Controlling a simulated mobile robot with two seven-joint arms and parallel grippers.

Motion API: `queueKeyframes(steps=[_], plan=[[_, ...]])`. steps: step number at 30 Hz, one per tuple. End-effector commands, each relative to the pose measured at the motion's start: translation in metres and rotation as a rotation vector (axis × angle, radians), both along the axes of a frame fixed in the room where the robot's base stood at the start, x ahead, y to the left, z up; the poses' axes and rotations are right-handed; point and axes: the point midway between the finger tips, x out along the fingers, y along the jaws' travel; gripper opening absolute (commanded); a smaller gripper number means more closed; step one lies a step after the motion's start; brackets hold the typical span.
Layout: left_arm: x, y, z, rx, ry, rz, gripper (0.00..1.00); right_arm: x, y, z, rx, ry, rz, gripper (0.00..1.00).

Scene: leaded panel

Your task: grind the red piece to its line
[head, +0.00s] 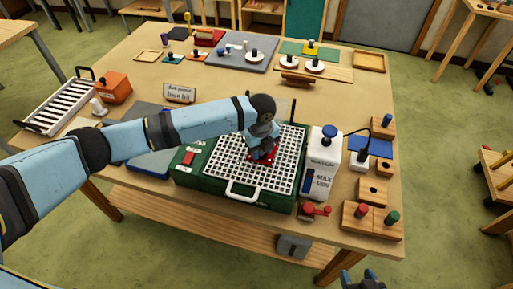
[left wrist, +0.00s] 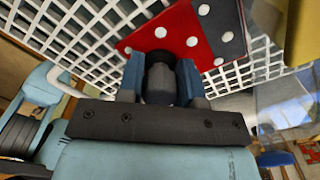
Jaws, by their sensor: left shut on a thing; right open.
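The red piece (head: 265,153) is over the white grid of the green grinder (head: 222,184), near the grid's middle. In the left wrist view the red piece (left wrist: 190,34) is flat, with white dots and a dark grey part (left wrist: 222,22) along its right side. My left gripper (head: 263,144) is above it, shut on its dark knob (left wrist: 159,82). Much of the piece is hidden by the gripper, and I cannot tell whether it touches the grid. My right gripper (head: 362,281) is open and empty at the bottom edge of the head view, off the table's front.
A red switch (head: 188,158) is on the grinder's left. A white machine (head: 322,160) stands close to its right. Wooden blocks with coloured knobs (head: 372,219) fill the right front. A grey board (head: 241,53) and coloured pieces lie at the back. A white slatted rack (head: 58,106) stands at left.

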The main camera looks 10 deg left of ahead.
Motion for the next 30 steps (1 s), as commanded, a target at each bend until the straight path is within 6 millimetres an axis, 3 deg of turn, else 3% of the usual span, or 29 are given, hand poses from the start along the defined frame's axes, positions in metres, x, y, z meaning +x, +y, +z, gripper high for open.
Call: queueKeyframes(steps=[7, 17, 30], plan=[[0.001, -0.011, 0.001, -0.002, -0.003, -0.001, 0.12, 0.000, 0.000, 0.000, 0.000, 0.000, 0.000, 0.58], [0.002, -0.012, 0.001, -0.001, -0.004, 0.000, 0.12, 0.000, 0.000, 0.000, 0.000, 0.000, 0.000, 0.58], [0.002, 0.004, 0.001, 0.000, -0.004, 0.003, 0.12, 0.000, 0.000, 0.000, 0.000, 0.000, 0.000, 0.58]])
